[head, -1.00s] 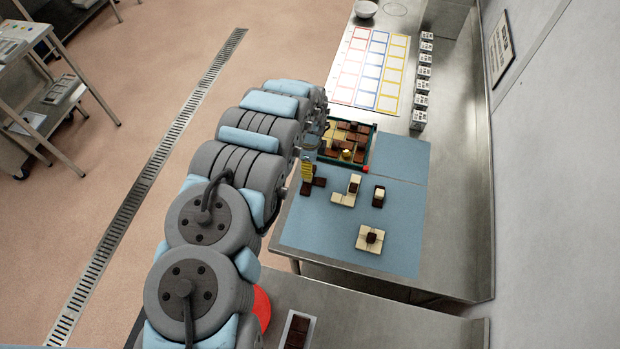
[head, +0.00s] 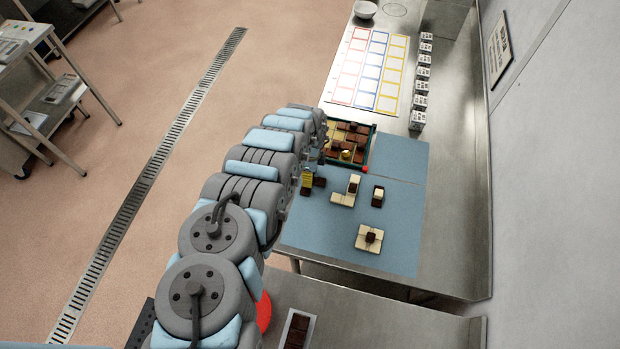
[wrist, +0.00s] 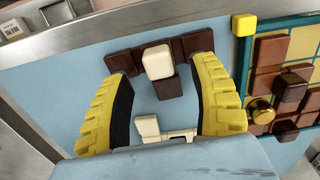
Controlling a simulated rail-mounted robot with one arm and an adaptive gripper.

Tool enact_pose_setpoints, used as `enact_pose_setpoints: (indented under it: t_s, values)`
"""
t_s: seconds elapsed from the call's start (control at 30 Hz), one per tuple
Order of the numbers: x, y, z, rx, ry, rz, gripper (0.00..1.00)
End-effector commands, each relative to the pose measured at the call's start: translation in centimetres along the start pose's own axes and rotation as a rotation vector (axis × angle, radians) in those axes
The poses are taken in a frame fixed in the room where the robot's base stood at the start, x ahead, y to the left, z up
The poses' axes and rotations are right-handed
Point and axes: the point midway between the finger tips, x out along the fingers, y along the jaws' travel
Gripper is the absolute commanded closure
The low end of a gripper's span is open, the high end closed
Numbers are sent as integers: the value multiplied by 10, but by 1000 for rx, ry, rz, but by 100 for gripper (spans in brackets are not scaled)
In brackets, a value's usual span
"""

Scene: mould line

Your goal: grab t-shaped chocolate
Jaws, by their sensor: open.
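A dark brown T-shaped chocolate (wrist: 168,87) lies on the blue mat in the wrist view: a row of squares with one more square toward me. A cream block (wrist: 157,60) sits over its middle. My gripper (wrist: 160,76) is open, its yellow ribbed fingers on either side of the T's middle, with the row's ends reaching out toward or behind the fingertips. I cannot tell whether they touch. In the head view, a yellow finger of my gripper (head: 306,181) hides most of the chocolate; a dark part (head: 319,182) shows.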

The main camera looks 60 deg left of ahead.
Motion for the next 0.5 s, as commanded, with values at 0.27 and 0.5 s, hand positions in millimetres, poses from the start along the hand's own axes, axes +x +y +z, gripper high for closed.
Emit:
enact_pose_setpoints:
  t_s: [0.27,0.5]
  values:
    - [15,-1,-1,0,1,-3,39]
    - [21,0,0,-1,0,-1,39]
